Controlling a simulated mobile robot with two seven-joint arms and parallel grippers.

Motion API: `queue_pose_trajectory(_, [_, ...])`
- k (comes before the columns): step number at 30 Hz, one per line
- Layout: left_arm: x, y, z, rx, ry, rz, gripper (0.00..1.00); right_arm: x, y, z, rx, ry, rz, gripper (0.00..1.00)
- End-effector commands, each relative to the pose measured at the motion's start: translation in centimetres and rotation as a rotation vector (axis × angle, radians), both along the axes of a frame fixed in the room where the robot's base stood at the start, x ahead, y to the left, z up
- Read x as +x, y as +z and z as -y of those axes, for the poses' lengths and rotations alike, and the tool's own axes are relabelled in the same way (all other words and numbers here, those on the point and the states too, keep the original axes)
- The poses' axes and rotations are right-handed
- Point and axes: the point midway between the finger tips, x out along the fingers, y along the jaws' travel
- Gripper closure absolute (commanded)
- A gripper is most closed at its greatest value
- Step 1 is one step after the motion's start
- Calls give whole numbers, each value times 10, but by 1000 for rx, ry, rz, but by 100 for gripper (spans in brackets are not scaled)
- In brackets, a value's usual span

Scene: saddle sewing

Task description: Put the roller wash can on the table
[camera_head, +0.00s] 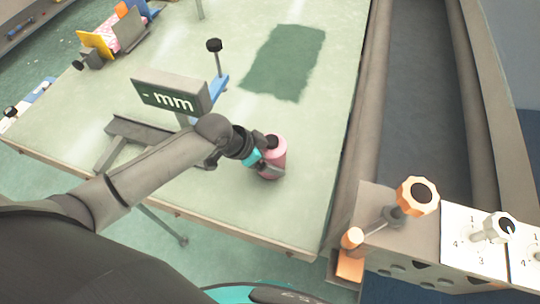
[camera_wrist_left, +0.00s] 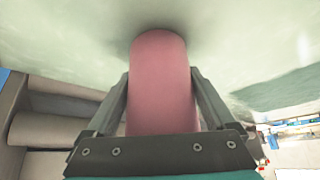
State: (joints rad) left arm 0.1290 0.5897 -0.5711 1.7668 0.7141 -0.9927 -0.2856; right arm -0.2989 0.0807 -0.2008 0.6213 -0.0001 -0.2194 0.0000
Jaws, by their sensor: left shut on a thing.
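The roller wash can is a pink cylinder (camera_head: 274,157) at the front right part of the pale green table (camera_head: 290,215). My left gripper (camera_head: 268,152) is shut around the can's side. In the left wrist view the pink can (camera_wrist_left: 161,85) sits between the two fingers, with its far end close to the table surface (camera_wrist_left: 235,40). I cannot tell for sure whether its base touches the table. My right gripper is not in view.
A grey display box marked "mm" (camera_head: 172,93) on a stand is behind my left arm. A dark green patch (camera_head: 283,62) lies on the table further back. A machine with orange and white knobs (camera_head: 417,196) stands at the right, beyond the table edge. The table around the can is clear.

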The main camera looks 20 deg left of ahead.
Motion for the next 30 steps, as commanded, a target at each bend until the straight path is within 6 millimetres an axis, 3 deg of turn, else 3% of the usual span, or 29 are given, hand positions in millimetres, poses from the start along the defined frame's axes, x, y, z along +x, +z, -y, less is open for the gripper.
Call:
queue_pose_trajectory(3, [0,0,0,0,0,0,0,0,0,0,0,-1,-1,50])
queue_pose_trajectory(14, [-1,6,-2,2,0,0,0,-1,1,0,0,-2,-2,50])
queue_pose_trajectory(30, [-26,62,-28,1,0,-1,0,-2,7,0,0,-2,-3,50])
